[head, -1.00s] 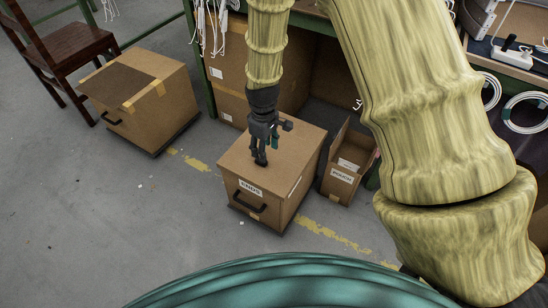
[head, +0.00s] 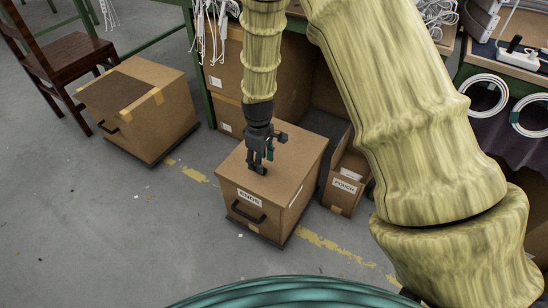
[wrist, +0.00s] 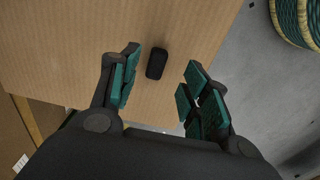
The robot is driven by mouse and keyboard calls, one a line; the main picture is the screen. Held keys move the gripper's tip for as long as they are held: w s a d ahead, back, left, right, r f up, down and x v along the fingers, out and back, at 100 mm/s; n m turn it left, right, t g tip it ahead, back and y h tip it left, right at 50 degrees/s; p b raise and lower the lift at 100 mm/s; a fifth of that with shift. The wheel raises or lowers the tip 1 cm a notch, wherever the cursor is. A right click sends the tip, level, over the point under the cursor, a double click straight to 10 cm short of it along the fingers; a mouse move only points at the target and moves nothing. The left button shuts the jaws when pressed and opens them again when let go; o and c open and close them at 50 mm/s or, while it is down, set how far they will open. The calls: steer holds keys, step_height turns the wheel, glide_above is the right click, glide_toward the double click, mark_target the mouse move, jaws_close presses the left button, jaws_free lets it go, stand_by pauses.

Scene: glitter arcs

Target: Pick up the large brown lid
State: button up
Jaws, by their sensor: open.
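The large brown lid (head: 298,150) is the flat cardboard-coloured top of the box with a printed front label, in the middle of the head view. In the wrist view the lid (wrist: 75,45) fills the upper left, with a small black knob (wrist: 157,63) on it. My gripper (head: 259,169) points down over the lid, left of its middle. In the wrist view my gripper (wrist: 161,75) is open, with teal pads on either side of the knob in the picture. The knob is hidden by my gripper in the head view. I cannot tell whether the fingers touch it.
A narrow open carton labelled POUCH (head: 342,195) stands close on the right of the box. Another cardboard box (head: 165,118) with a dark brown top panel and a wooden chair (head: 70,62) are at left. A green-framed bench stands behind.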

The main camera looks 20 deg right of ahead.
steer(key=f, duration=0.1)
steer(key=f+b, duration=0.1)
steer(key=f, duration=0.1)
steer(key=f+b, duration=0.1)
steer(key=shift+w+f, duration=0.3)
steer(key=shift+w, duration=0.05)
jaws_close()
steer(key=shift+r, duration=0.15)
